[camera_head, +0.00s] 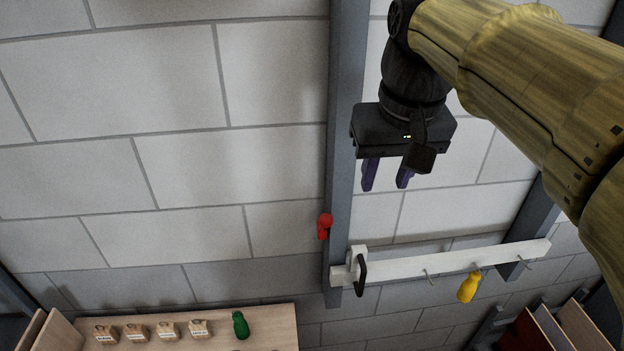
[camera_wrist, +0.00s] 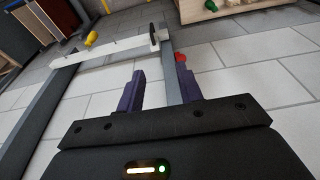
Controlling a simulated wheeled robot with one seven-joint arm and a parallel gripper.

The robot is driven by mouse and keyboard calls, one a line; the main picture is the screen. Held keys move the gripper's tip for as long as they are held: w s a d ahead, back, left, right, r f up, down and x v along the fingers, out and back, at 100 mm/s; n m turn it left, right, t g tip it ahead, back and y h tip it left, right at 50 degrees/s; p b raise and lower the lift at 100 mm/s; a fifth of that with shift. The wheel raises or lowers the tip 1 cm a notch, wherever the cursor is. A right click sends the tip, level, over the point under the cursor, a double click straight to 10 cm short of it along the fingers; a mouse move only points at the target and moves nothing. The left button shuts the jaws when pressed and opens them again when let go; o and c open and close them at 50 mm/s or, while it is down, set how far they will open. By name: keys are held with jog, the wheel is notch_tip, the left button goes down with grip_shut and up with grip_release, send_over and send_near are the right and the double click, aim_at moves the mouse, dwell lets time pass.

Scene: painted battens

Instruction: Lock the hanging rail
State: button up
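The white hanging rail (camera_head: 460,262) spans two grey posts, with a black handle (camera_head: 361,275) near its left end and small hooks along it. A yellow bottle-shaped object (camera_head: 468,288) hangs from a hook. A red knob-like piece (camera_head: 324,226) sits on the left post (camera_head: 345,130), above the rail's left end. My gripper (camera_head: 387,178) has purple fingers, spread apart and empty, above the rail and to the right of the red piece. The wrist view shows the fingers (camera_wrist: 162,98) apart, with the rail (camera_wrist: 110,46) and the red piece (camera_wrist: 180,58) beyond them.
A wooden shelf (camera_head: 270,322) at the lower left holds several small labelled wooden blocks and a green bottle-shaped object (camera_head: 240,325). Dark red and brown boards (camera_head: 550,330) stand at the lower right. The block wall left of the post is clear.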

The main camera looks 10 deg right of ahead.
jog(key=shift+r, duration=0.4)
jog(key=shift+f, duration=0.1)
jog(key=c, duration=0.5)
jog(key=shift+w+f, duration=0.2)
jog(key=shift+w, duration=0.1)
grip_shut()
jog(key=w+a+f+m+g+h, duration=0.1)
jog(key=w+a+f+g+h, duration=0.25)
jog(key=w+f+h, duration=0.75)
jog(key=w+a+f+t+h, duration=0.2)
jog(key=w+a+f+h, duration=0.1)
jog(key=a+f, duration=0.3)
jog(key=w+a+f+t+h, duration=0.2)
jog(key=w+a+f+h, duration=0.2)
jog(key=a, duration=0.6)
notch_tip(320, 180, down, 2)
jog(key=shift+w+a+f+t, duration=0.2)
jog(key=shift+w+a+t, duration=0.2)
jog(key=shift+w, duration=0.5)
